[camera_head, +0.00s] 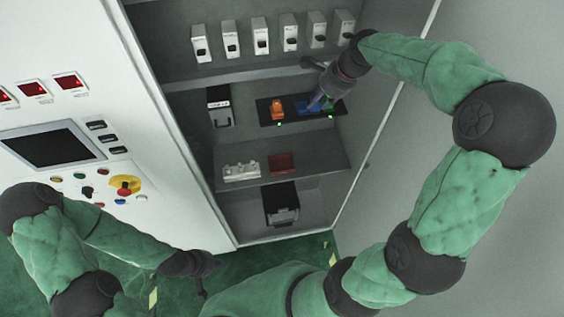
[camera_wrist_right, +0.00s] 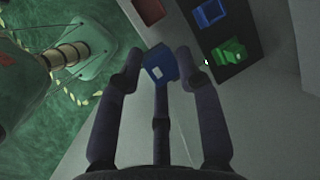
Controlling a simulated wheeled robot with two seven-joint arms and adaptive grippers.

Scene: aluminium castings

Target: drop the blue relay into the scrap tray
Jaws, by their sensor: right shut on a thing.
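The blue relay (camera_wrist_right: 160,65) is a small blue block with a pale label, held between the fingertips of my right gripper (camera_wrist_right: 158,78), clear of the black strip in the wrist view. In the head view my right gripper (camera_head: 318,98) is inside the cabinet by the strip; the relay is hard to make out there. A small red tray (camera_head: 281,164) sits on the lower shelf; its red edge also shows in the wrist view (camera_wrist_right: 150,10). My left gripper (camera_head: 203,282) is low in front of the cabinet, its fingers unclear.
The black strip (camera_head: 266,116) bears an orange relay (camera_head: 278,108), a blue socket (camera_head: 303,107) and a green part (camera_wrist_right: 230,50). A pale part (camera_head: 241,171) lies left of the red tray. A dark bin (camera_head: 282,207) stands at the bottom. The cabinet's right wall is close to my arm.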

